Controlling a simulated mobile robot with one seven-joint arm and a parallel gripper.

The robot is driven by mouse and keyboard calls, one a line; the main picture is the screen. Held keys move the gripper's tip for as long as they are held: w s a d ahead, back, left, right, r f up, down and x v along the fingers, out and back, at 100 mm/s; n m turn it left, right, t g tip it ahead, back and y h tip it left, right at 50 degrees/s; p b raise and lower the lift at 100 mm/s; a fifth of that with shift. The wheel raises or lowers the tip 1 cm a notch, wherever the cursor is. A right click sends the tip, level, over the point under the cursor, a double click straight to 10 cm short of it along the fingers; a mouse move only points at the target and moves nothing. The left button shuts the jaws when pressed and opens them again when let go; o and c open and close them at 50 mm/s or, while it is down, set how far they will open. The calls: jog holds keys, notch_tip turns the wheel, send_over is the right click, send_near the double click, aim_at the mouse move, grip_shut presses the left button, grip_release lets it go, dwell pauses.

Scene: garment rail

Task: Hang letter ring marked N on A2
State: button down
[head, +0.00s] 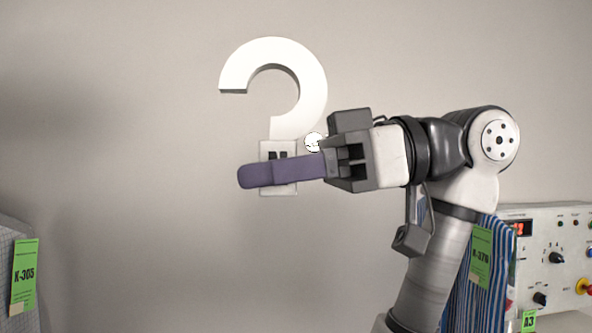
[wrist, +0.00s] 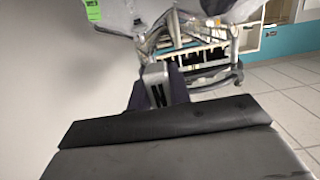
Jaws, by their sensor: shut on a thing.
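The letter ring is a large white open hook (head: 315,90) with a pale block (head: 278,188) at its lower end and a purple bar (head: 270,174). My gripper (head: 335,165) is shut on the right end of the purple bar and holds the ring up, hook on top. The bar partly covers the block's dark mark in the head view. The wrist view shows a black N on the block (wrist: 156,84), with purple (wrist: 178,88) around it, beyond the dark gripper pad (wrist: 165,122). I see no label A2.
A small white disc (head: 313,142) shows just right of the hook's stem. A grey garment tagged K-305 (head: 24,277) hangs at left. A blue striped garment tagged K-370 (head: 480,257) and a control box (head: 550,250) with an A3 tag (head: 529,321) are at right.

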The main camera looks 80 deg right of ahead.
jog(key=r+x, duration=0.2)
jog(key=x, duration=1.4)
jog(key=w+r+x, duration=0.1)
jog(key=r+x, duration=0.2)
jog(key=x, duration=1.3)
jog(key=shift+w, duration=0.25)
dwell(0.9)
jog(key=shift+w+a, duration=0.1)
jog(key=shift+a, duration=0.1)
jog(key=shift+w+a+r, duration=0.15)
jog(key=shift+w+a, duration=0.05)
jog(key=shift+w, duration=0.4)
jog(key=shift+w+a+r, duration=0.2)
jog(key=shift+w, duration=0.4)
jog(key=shift+w+a+r, duration=0.15)
jog(key=shift+w+a, duration=0.05)
jog(key=shift+w, duration=0.35)
jog(key=shift+r+x, duration=0.2)
jog(key=shift+x, duration=1.05)
jog(key=shift+r+x, duration=0.2)
jog(key=shift+x, duration=1.05)
jog(key=shift+f, duration=0.2)
